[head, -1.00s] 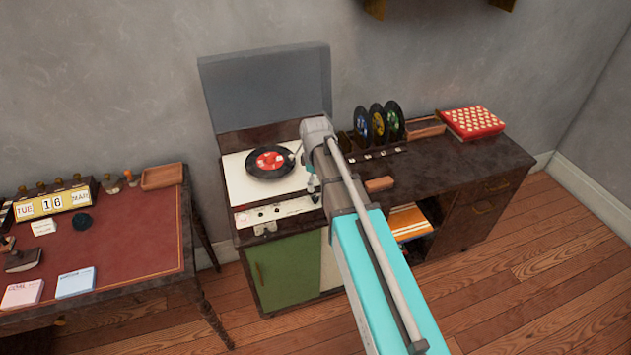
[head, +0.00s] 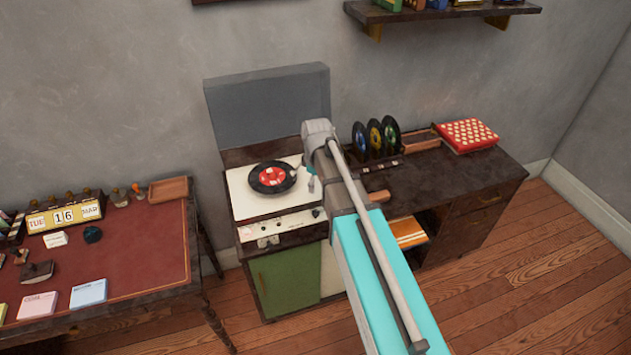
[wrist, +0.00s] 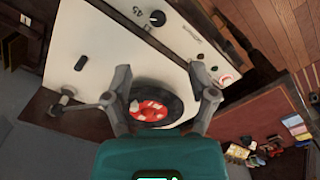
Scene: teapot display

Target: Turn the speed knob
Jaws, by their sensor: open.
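The speed knob (wrist: 157,18) is a small black knob near the top of the wrist view, beside a "45" marking on the white record player's control strip. In the head view the knob (head: 317,212) is a dark spot at the strip's right end. My gripper (wrist: 160,69) is open, its two grey fingers spread over the player with nothing between them. The knob lies beyond the fingertips in the wrist view, apart from them. In the head view my arm hides most of the gripper.
A black record with a red label (head: 271,177) sits on the player, under the raised lid (head: 268,107). The tonearm (wrist: 98,105) is beside my left finger in the wrist view. Upright records (head: 376,137) stand right of the player. A red-topped desk (head: 140,250) is at left.

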